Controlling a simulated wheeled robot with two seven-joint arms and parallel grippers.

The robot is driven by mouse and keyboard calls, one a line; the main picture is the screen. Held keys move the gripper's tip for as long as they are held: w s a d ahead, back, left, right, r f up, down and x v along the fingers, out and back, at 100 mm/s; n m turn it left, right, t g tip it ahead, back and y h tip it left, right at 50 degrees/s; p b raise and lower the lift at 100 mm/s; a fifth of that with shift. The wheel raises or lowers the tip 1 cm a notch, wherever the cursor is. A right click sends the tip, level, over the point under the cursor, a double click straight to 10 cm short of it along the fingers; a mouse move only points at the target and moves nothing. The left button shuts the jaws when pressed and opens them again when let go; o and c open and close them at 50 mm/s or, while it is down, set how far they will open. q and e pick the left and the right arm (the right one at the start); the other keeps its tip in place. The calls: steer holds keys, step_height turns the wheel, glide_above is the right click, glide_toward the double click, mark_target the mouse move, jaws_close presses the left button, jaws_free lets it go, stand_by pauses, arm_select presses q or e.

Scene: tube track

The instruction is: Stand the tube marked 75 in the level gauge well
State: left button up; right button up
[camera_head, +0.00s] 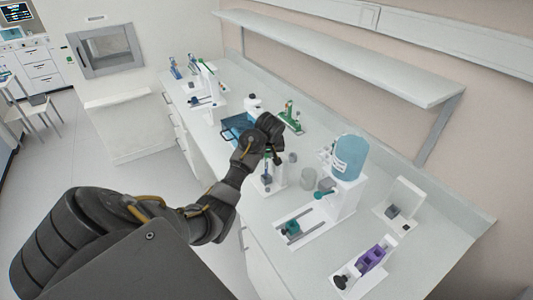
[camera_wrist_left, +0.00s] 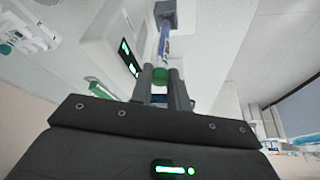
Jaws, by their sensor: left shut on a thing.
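In the left wrist view my left gripper (camera_wrist_left: 161,88) is shut on a slim tube (camera_wrist_left: 163,47). A green band or cap sits between the fingertips, and a blue and clear length runs beyond them. The tube's far end meets a grey-blue block (camera_wrist_left: 166,10); I cannot tell whether it is inside it. No 75 mark is readable. A white housing (camera_wrist_left: 112,38) with green lit displays stands beside the tube. In the head view the left gripper (camera_head: 272,148) is over a small white stand (camera_head: 267,186), hiding the tube. I cannot tell which fixture is the level gauge. My right gripper is not in view.
A white device with a blue tank (camera_head: 350,157) stands right of the gripper. A purple block (camera_head: 371,258) is on a stand at the front right. A blue tray (camera_head: 236,127) and a green fixture (camera_head: 291,117) are behind. A shelf (camera_head: 340,57) hangs above the bench.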

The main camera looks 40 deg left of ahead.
arm_select(q)
steer(key=shift+f, duration=0.35)
steer(key=shift+f, duration=0.25)
steer(key=shift+f, duration=0.2)
stand_by(0.4)
steer(key=shift+f, duration=0.35)
steer(key=shift+f, duration=0.1)
steer(key=o, duration=0.9)
